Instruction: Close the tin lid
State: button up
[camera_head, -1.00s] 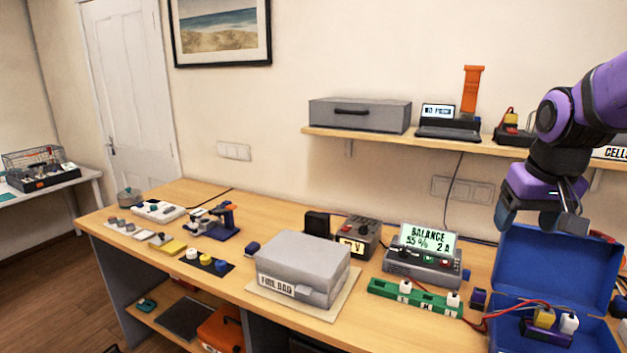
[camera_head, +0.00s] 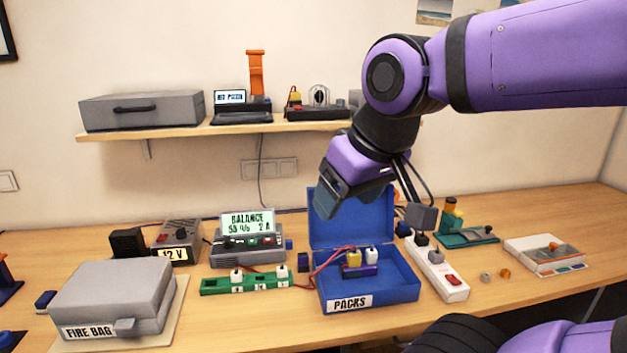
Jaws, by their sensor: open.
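The blue tin (camera_head: 400,290), labelled PACKS, stands on the bench right of centre. Its blue lid (camera_head: 350,228) stands open, raised upright at the back. A battery pack (camera_head: 358,271) with white and yellow plugs lies inside, and red and black wires run out over the left side. My gripper (camera_head: 345,202) is open and empty, pointing down at the top of the lid and covering part of it. I cannot tell whether it touches the lid.
A green board (camera_head: 245,286) and a balance charger (camera_head: 249,256) stand left of the tin. A white power strip (camera_head: 438,270) with plugs stands close on its right. The shelf (camera_head: 200,132) runs above at the back. A grey fire bag (camera_head: 115,290) is at far left.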

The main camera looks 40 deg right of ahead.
aim_at(355, 222)
jog(key=z, duration=0.9)
jog(key=i+l, duration=0.1)
jog(key=i, duration=0.15)
jog(key=i+l, duration=0.15)
jog(key=i, duration=0.15)
